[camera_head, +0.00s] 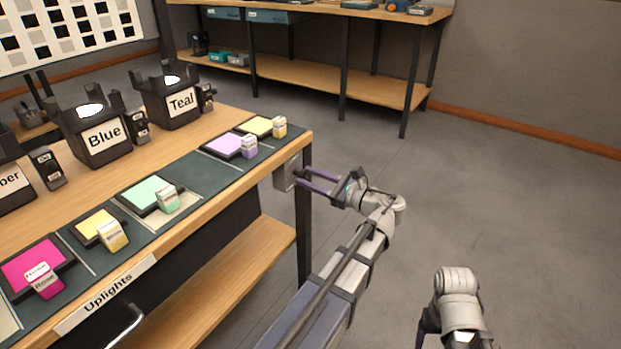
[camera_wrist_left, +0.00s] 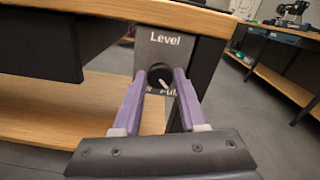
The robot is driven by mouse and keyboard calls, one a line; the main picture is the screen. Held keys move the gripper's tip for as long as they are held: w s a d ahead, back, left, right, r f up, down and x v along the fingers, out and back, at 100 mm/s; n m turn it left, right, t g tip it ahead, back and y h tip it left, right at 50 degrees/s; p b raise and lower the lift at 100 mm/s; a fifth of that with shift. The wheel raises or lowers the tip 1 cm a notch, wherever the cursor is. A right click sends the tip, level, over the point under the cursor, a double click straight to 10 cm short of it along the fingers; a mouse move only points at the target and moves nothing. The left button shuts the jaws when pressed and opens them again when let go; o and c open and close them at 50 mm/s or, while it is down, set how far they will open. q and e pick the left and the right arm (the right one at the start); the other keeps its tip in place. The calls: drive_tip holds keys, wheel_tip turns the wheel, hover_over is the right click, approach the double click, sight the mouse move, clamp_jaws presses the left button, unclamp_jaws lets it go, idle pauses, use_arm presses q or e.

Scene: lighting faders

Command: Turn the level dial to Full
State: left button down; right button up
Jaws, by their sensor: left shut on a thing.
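The level dial (camera_wrist_left: 158,75) is a dark round knob on a grey plate marked "Level" (camera_wrist_left: 165,39) at the end of the table, in the left wrist view. A pale pointer line on it slants toward the lower right. Lettering below the dial is partly hidden. My left gripper (camera_wrist_left: 160,82) is shut on the dial, a purple finger on each side. In the head view, my left gripper (camera_head: 304,180) reaches the grey box (camera_head: 285,175) at the table's corner; the dial's face is hidden there. My right gripper (camera_head: 430,338) is cut off at the bottom edge.
The table (camera_head: 225,200) carries coloured pads with small labelled blocks, and black lamps marked "Blue" (camera_head: 100,137) and "Teal" (camera_head: 175,103). A table leg (camera_head: 303,225) stands close to my left gripper. A shelf bench (camera_head: 300,75) is at the back. The floor on the right is clear.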

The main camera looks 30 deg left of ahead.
idle(0.4)
use_arm(q)
drive_tip(key=shift+c, duration=2.2)
unclamp_jaws()
drive_tip(key=d, duration=0.8)
drive_tip(key=shift+s, duration=0.3)
drive_tip(key=s+d+f+n+h+p, duration=0.4)
drive_tip(key=s+d+f+n+h, duration=0.3)
drive_tip(key=f+h, duration=0.4)
drive_tip(key=s+d+f+n+g+h+p, duration=0.1)
drive_tip(key=s+d+f+n+h, duration=0.2)
drive_tip(key=d, duration=0.4)
drive_tip(key=s+d+f+n+h+p, duration=0.1)
drive_tip(key=s+d+n+h+p, duration=0.1)
drive_tip(key=s+d, duration=0.4)
wheel_tip(320, 180, up, 38)
drive_tip(key=d+p, duration=0.1)
drive_tip(key=p, duration=3.6)
drive_tip(key=shift+w+f+h, duration=0.2)
drive_tip(key=shift+f+h, duration=0.05)
drive_tip(key=shift+h, duration=0.15)
